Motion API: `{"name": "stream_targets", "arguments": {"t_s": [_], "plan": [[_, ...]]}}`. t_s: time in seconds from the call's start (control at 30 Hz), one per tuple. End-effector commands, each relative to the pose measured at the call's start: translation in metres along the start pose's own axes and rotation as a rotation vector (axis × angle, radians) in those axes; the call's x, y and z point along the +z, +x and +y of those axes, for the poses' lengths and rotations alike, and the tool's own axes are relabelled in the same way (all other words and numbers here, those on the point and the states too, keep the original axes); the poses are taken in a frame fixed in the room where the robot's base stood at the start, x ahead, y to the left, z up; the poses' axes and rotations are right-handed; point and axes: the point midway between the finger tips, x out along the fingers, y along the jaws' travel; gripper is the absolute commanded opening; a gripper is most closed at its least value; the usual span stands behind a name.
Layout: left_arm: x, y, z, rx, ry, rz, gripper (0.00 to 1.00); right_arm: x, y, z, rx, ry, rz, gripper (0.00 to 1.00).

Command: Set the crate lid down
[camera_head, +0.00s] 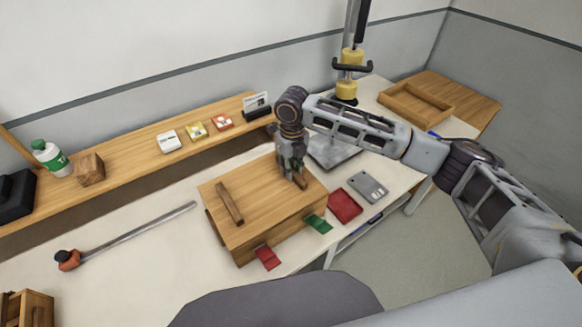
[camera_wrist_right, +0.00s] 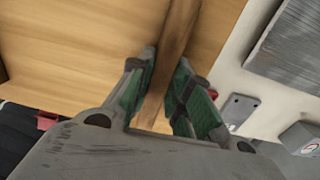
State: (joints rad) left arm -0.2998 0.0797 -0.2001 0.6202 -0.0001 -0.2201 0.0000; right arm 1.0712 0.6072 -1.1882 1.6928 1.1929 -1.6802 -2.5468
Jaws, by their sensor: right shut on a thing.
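The crate lid (camera_head: 262,183) is a flat wooden board with two dark wooden bars across it, and it lies over the wooden crate (camera_head: 272,240). I cannot tell whether it rests fully on the crate or hangs slightly above it. My right gripper (camera_head: 296,172) points down and is shut on the lid's right bar (camera_head: 301,181). In the right wrist view the bar (camera_wrist_right: 181,30) runs between the green finger pads, with the lid's board (camera_wrist_right: 90,45) around it. My left gripper is out of view.
A long metal bar tool (camera_head: 135,238) lies left of the crate. Red and green tags (camera_head: 319,224) stick out at its front. A red square (camera_head: 346,205) and a grey device (camera_head: 369,186) lie to the right. A shelf (camera_head: 130,178) runs behind; a wooden tray (camera_head: 416,103) stands back right.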

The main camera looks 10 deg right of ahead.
Motion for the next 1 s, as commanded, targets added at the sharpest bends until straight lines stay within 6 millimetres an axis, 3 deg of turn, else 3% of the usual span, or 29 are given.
{"name": "stream_targets", "arguments": {"t_s": [0.27,0.3,0.43,1.0], "plan": [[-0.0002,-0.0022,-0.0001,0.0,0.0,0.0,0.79,0.0,0.0042,0.0004,0.002,-0.001,0.0,0.0],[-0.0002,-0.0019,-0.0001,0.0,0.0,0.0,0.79,-0.0003,0.0048,0.0002,0.0,0.0,0.001,0.25],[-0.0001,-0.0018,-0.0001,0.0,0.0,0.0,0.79,-0.0002,0.0048,0.0002,0.0,0.0,0.001,0.41],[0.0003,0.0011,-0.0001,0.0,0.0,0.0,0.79,0.0006,-0.0046,0.0001,0.0,0.0,-0.002,0.41]]}}
